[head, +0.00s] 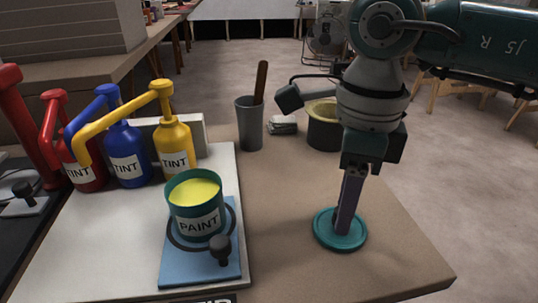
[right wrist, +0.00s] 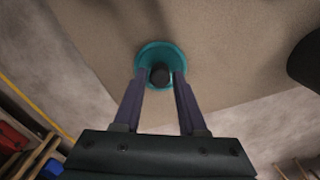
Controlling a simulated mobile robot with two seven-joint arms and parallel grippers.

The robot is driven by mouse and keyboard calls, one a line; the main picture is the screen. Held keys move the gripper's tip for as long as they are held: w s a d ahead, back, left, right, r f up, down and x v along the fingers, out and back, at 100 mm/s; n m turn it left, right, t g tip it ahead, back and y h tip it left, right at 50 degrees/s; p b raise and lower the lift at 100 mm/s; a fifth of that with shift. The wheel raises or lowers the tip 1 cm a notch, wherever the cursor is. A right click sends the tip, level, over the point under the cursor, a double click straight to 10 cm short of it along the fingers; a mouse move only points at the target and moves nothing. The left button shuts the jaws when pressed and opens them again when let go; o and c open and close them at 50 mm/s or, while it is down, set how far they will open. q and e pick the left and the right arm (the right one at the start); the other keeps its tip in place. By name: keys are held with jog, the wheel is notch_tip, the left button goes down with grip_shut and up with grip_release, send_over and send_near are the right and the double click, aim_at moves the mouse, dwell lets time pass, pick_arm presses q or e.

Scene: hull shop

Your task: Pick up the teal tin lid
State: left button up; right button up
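The teal tin lid (head: 325,238) lies flat on the brown tabletop, right of the white board. In the right wrist view the lid (right wrist: 147,53) shows a dark round knob (right wrist: 160,75) at its middle. My right gripper (head: 343,226) points down over the lid, its fingertips low at the knob. The right wrist view shows the gripper (right wrist: 159,78) open, one finger on each side of the knob, with gaps between. The fingers hide the knob in the head view. My left gripper is not in view.
A teal paint tin (head: 197,208) with yellow paint stands on a blue plate (head: 175,267) with a dark knob. Red, blue and yellow (head: 176,150) tint pump bottles stand behind it. A grey cup (head: 249,125) holds a stick. The tabletop around the lid is clear.

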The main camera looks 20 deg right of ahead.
grip_shut()
dwell(0.3)
